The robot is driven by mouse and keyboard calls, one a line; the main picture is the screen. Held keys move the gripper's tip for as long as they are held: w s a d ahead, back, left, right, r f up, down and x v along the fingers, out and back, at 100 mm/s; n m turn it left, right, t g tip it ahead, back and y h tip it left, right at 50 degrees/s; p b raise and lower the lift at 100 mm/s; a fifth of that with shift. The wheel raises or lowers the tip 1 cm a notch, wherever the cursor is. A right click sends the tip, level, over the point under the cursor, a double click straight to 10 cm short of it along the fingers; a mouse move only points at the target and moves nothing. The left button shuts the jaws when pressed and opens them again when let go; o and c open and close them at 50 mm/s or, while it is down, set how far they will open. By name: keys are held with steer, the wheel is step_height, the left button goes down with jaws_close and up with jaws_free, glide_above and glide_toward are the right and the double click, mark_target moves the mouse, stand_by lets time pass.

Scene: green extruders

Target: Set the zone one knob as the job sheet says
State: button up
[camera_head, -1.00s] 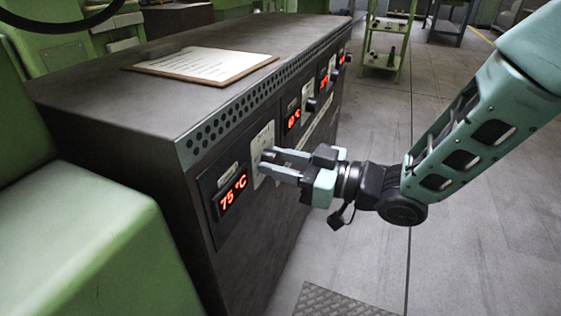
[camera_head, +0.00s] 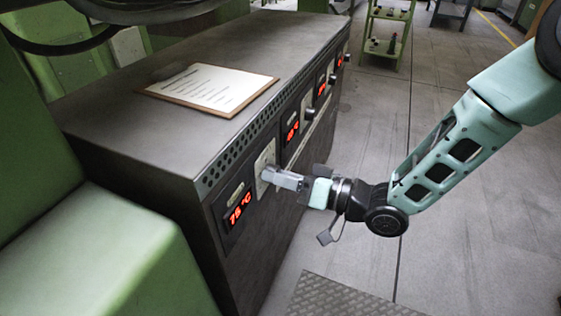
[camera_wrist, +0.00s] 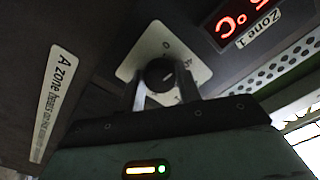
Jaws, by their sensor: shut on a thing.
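The zone one knob (camera_wrist: 160,73) is a round black knob on a pale square dial plate (camera_wrist: 150,47), beside a label reading "Zone 1". My gripper (camera_head: 270,174) is shut on the knob, one finger on each side, in the wrist view. A light pointer line shows on the knob; the dial marks are only partly legible. The zone one display (camera_head: 239,208) glows red and seems to read 75 °C. The job sheet (camera_head: 210,88) lies on a brown clipboard on top of the dark cabinet; its text is too small to read.
The dark cabinet (camera_head: 120,125) carries more red displays and knobs further along its front. A green machine (camera_head: 100,250) stands close at the near left. A green shelf trolley (camera_head: 388,35) stands at the back. The floor (camera_head: 470,220) to the right is clear.

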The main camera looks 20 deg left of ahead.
steer(key=shift+m+p, duration=1.75)
steer(key=shift+m, duration=0.45)
steer(key=o, duration=1)
steer(key=s+d+p, duration=0.1)
steer(key=d+p, duration=0.1)
steer(key=d, duration=1.5)
steer(key=shift+s+d+p, duration=0.2)
steer(key=shift+p, duration=0.1)
